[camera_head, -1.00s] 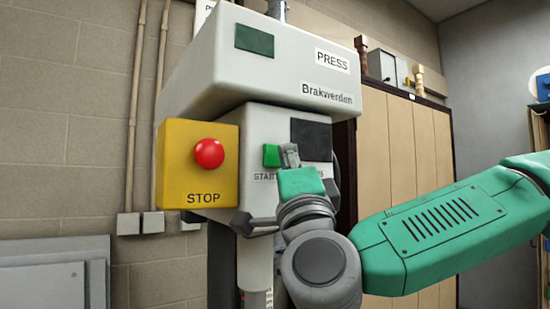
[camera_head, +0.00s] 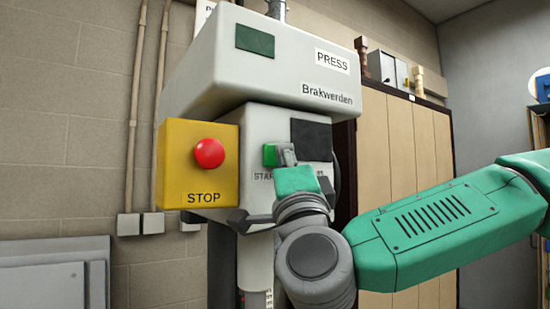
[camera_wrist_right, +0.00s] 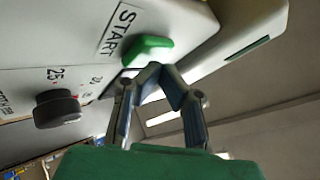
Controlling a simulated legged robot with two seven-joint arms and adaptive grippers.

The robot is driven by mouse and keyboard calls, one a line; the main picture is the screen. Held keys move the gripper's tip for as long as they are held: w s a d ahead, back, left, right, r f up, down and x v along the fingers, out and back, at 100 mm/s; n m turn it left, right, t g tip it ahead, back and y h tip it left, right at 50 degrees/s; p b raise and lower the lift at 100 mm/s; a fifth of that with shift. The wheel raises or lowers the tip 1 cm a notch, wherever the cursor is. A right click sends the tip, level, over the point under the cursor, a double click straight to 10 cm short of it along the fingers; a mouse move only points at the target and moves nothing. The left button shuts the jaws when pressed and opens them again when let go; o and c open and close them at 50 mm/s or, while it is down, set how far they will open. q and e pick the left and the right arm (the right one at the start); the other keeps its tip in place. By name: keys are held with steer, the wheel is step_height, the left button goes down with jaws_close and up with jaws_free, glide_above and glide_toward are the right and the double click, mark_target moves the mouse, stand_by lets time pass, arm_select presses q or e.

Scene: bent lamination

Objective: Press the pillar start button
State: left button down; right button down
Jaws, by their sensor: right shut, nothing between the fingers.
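The green start button (camera_head: 270,155) is on the front of the pillar's grey control box (camera_head: 262,125), above a START label partly hidden by my arm. My right gripper (camera_head: 287,152) is shut and empty, its tips just right of the button and overlapping its edge in the head view. In the right wrist view the green button (camera_wrist_right: 148,50) sits beside the START label, and the closed fingertips (camera_wrist_right: 155,70) are right at its lower edge. I cannot tell whether they touch it. My left gripper is not in view.
A yellow box with a red STOP button (camera_head: 209,153) is close to the left of the start button. A dark knob (camera_wrist_right: 57,108) shows in the right wrist view. The PRESS housing (camera_head: 265,65) overhangs above. Cabinets (camera_head: 400,150) stand behind at right.

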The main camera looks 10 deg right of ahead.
steer(key=shift+w+a, duration=0.15)
steer(key=shift+w, duration=0.3)
stand_by(0.3)
steer(key=shift+s, duration=0.15)
steer(key=shift+s+d+b, duration=0.25)
steer(key=shift+s+b, duration=0.25)
steer(key=shift+s, duration=0.2)
steer(key=shift+s+d+b, duration=0.3)
steer(key=shift+s+b, duration=0.05)
steer(key=shift+s, duration=0.45)
steer(key=shift+s+d+b, duration=0.3)
steer(key=shift+s, duration=0.5)
steer(key=shift+s+d+b, duration=0.3)
steer(key=shift+s+b, duration=0.05)
steer(key=shift+s, duration=0.45)
